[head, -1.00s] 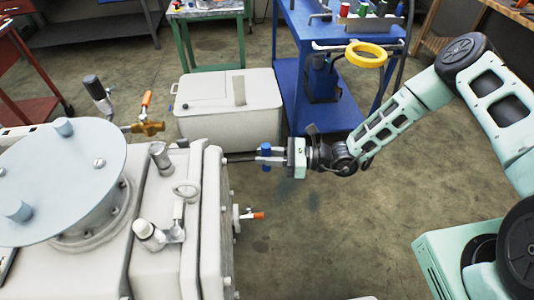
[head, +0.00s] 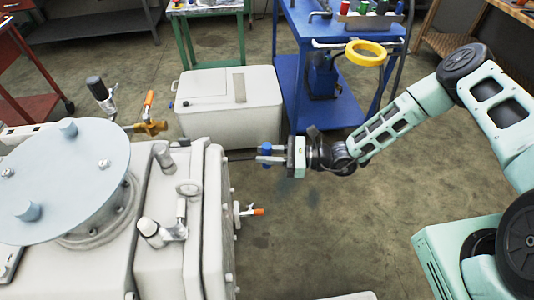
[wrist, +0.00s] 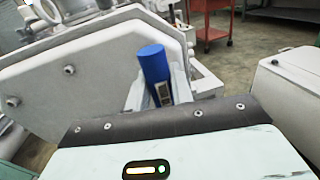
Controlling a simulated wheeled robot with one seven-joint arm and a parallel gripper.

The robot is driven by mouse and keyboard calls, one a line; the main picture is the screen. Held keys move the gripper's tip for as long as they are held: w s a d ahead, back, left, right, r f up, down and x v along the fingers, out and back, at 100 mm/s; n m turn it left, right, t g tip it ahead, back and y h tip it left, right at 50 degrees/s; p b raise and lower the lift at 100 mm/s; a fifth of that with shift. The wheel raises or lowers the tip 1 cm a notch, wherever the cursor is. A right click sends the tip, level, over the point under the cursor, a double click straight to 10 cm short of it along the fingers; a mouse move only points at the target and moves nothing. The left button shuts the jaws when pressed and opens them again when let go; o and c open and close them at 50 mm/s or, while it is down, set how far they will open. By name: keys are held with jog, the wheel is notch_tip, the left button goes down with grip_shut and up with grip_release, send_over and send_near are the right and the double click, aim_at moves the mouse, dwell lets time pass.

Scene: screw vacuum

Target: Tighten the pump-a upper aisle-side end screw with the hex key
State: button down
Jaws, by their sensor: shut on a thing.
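The pump (head: 165,225) is the large pale housing at left with a round blue-grey flange on top. My gripper (head: 266,154) is at its right end face, shut on the hex key's blue handle (head: 265,147). The key's dark shaft (head: 242,157) points left to the upper part of the end face; whether its tip sits in a screw cannot be told. In the wrist view the blue handle (wrist: 154,66) stands between the fingers, before the pale end plate (wrist: 95,75). Screw heads (wrist: 70,69) show on that plate. The screw at the key's tip is hidden.
An orange-handled valve (head: 250,211) sticks out of the end face below my gripper. A pale box (head: 225,95) stands behind. A blue cart (head: 320,110) with a yellow ring (head: 366,54) is at the back. The floor right of the pump is clear.

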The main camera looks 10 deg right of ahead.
jog(key=shift+d, duration=2.45)
